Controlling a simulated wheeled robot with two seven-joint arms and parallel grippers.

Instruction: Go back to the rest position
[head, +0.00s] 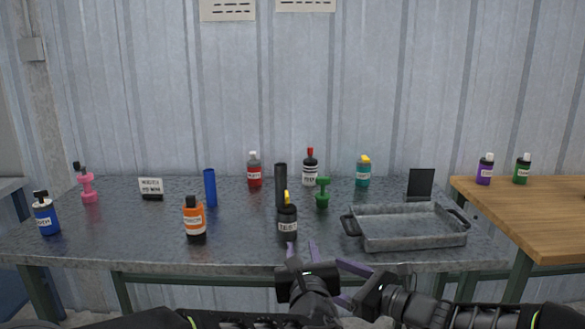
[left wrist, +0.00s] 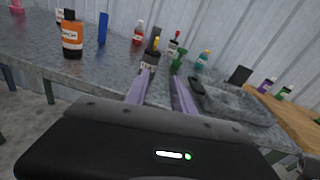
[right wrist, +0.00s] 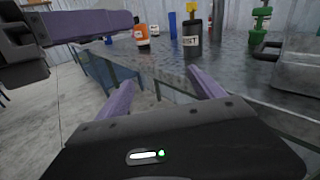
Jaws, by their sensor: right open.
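My left gripper (head: 302,248) is open and empty in front of the metal table's near edge, its purple fingers apart. In the left wrist view its fingers (left wrist: 160,83) point toward the table with nothing between them. My right gripper (head: 338,281) is close beside it on the right, turned toward it. In the right wrist view its fingers (right wrist: 160,84) are apart and empty. Part of my left gripper shows at the upper left of that view. A black bottle with a yellow top (head: 287,222) stands on the table just beyond my left gripper.
The metal table (head: 130,240) holds several bottles, including an orange one (head: 195,220) and a blue one (head: 46,217). A grey tray (head: 410,243) sits at its right. A wooden table (head: 520,210) stands further right with purple (head: 485,172) and green (head: 522,172) bottles.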

